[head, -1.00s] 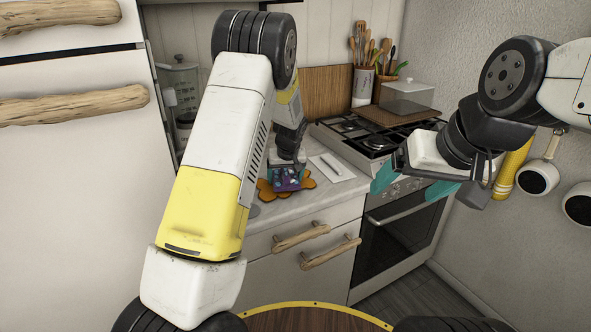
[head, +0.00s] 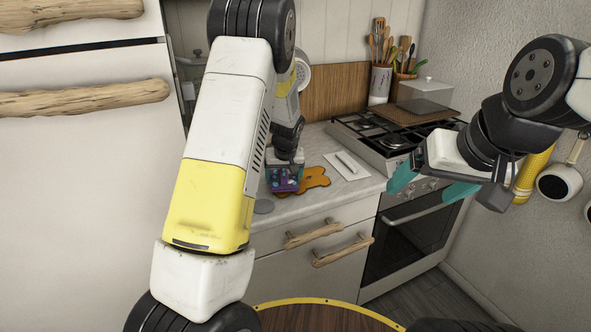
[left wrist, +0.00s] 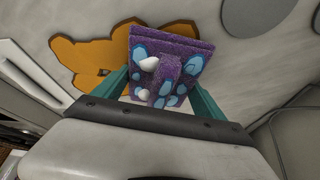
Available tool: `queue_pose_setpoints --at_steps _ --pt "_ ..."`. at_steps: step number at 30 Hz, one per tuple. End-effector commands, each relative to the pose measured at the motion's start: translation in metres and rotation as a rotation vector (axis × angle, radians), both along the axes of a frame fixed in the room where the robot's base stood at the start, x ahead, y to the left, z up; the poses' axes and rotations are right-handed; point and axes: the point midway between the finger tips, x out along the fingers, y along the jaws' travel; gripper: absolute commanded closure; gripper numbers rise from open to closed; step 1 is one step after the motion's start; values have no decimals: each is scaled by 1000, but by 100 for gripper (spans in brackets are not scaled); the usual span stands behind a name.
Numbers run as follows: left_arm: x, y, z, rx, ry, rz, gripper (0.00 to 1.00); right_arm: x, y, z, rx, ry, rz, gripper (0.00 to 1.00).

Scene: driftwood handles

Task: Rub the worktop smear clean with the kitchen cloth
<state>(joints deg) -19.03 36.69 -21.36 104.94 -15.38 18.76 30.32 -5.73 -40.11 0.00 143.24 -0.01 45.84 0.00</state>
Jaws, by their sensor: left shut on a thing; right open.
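The kitchen cloth (head: 284,180) is a purple folded cloth with blue and white spots. My left gripper (head: 286,166) is shut on it, pointing down at the worktop (head: 310,205). In the left wrist view the cloth (left wrist: 167,68) sits between the teal fingers of the left gripper (left wrist: 165,85). The smear is an orange-brown blotch (head: 315,178) on the worktop, to the right of the cloth; it also shows in the left wrist view (left wrist: 85,58). The cloth covers part of it. My right gripper (head: 430,190) is open and empty in front of the stove.
A white rectangular piece with a bar (head: 346,166) lies right of the smear. A grey disc (head: 264,206) is at the worktop's front left. The stove (head: 395,135) stands to the right, with a utensil crock (head: 380,82) behind. A tall cabinet (head: 80,200) stands left.

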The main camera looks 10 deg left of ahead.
Motion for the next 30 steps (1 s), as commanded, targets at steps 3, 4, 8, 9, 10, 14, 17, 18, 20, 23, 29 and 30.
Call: queue_pose_setpoints --at_steps 3,4,8,9,10,14,17,18,20,23,29,30 --pt "-6 9 0 -1 0 2 84 0 0 0 0 0 0 17" --pt "-7 11 0 -1 -1 3 84 0 0 0 0 0 0 17" --pt "-14 20 -1 -1 0 2 84 0 0 0 0 0 0 17" --pt "-15 22 -1 -1 -1 2 84 0 0 0 0 0 0 17" --pt "-15 23 -1 -1 -1 0 84 0 0 0 0 0 0 17" --pt "-13 25 -2 -1 -1 2 84 0 0 0 0 0 0 17" --pt "-10 27 -3 0 -1 2 84 0 0 0 0 0 0 17" --pt "-9 27 -3 1 -1 1 84 0 0 0 0 0 0 17" --pt "-8 24 -3 0 -1 1 84 0 0 0 0 0 0 17" --pt "-3 17 -4 0 -1 -1 84 0 0 0 0 0 0 17" --pt "6 0 -5 -1 0 -5 84 0 0 0 0 0 0 17" --pt "8 -3 -5 -2 0 -5 84 0 0 0 0 0 0 17"
